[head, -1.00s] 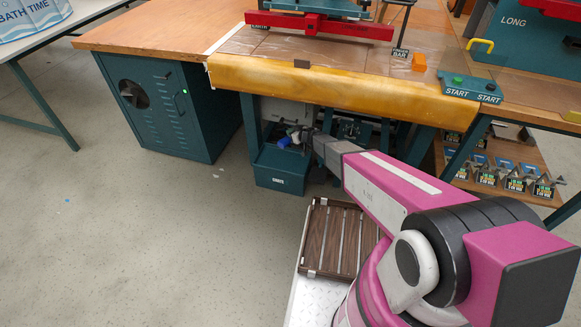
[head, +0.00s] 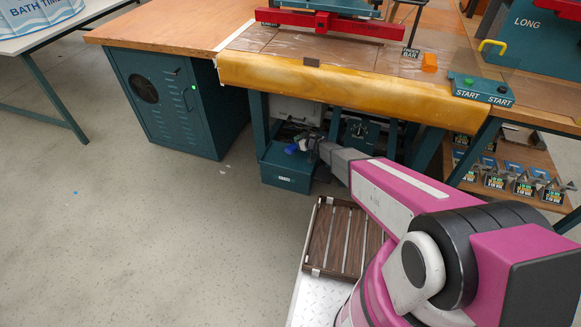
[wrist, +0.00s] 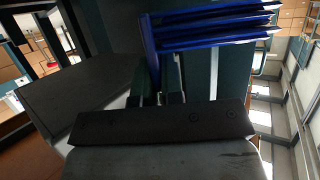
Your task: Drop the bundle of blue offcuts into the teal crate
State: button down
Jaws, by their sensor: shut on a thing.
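The teal crate (head: 286,181) stands on the floor under the workbench, left of the tip of my arm. The bundle of blue offcuts (head: 291,149) shows as a small blue patch at the crate's opening. My gripper (head: 306,143) is small and partly hidden there, shut on the bundle. In the wrist view the bundle (wrist: 212,27) is several long blue strips just beyond the dark gripper body. I cannot tell whether the bundle is above the rim or partly inside the crate.
A teal cabinet (head: 170,105) stands to the left. A slatted wooden rack (head: 340,240) is in front. Open floor lies at the left.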

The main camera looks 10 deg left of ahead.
jog(key=c, duration=1.2)
grip_release()
jog(key=shift+o, duration=0.2)
jog(key=v, duration=1)
jog(key=shift+s+d+r, duration=0.15)
jog(key=shift+s+d, duration=0.1)
